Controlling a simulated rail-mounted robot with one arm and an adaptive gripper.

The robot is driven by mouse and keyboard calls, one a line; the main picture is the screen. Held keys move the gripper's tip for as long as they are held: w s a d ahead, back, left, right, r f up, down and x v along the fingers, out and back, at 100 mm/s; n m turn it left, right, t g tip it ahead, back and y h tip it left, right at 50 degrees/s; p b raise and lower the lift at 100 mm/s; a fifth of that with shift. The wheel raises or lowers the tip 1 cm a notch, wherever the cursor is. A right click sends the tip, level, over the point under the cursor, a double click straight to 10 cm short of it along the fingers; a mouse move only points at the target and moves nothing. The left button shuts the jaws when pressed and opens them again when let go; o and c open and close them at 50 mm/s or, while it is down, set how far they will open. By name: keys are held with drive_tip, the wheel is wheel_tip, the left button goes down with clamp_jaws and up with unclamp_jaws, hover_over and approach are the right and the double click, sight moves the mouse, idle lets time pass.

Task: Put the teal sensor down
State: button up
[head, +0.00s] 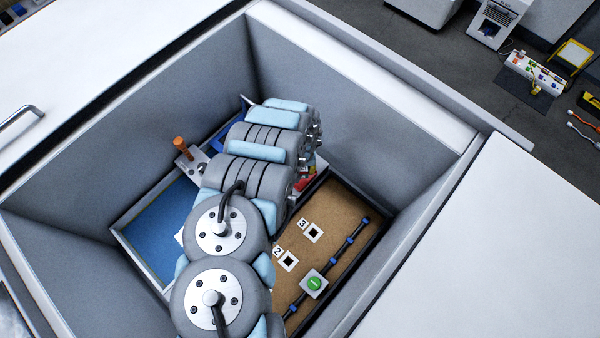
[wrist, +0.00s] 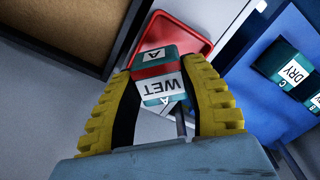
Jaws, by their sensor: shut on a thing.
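In the wrist view, the teal sensor (wrist: 157,55) has a red band and a white label reading WET, with a letter A. My gripper (wrist: 160,72) is shut on it, with a ridged yellow finger on each side. A red-rimmed tray (wrist: 207,45) shows behind the held sensor. I cannot tell whether the sensor touches it. In the head view my arm hides the gripper and the sensor.
A blue panel (wrist: 257,88) at right in the wrist view holds teal sensors, one labelled DRY (wrist: 283,62). An orange-handled tool (head: 181,146) stands at left.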

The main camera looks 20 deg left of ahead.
drive_tip(key=shift+w+a+f, duration=0.35)
drive_tip(key=shift+w+f, duration=0.05)
drive_tip(key=shift+f, duration=0.3)
drive_tip(key=shift+a+f+b, duration=0.2)
drive_tip(key=shift+f+b, duration=0.1)
drive_tip(key=shift+b, duration=0.1)
drive_tip(key=shift+w+f+b, duration=0.1)
drive_tip(key=shift+f+b, duration=0.4)
drive_tip(key=shift+f, duration=0.95)
drive_tip(key=o, duration=1.2)
drive_tip(key=shift+f, duration=0.15)
drive_tip(key=shift+r+p, duration=2.05)
drive_tip(key=shift+r, duration=4.1)
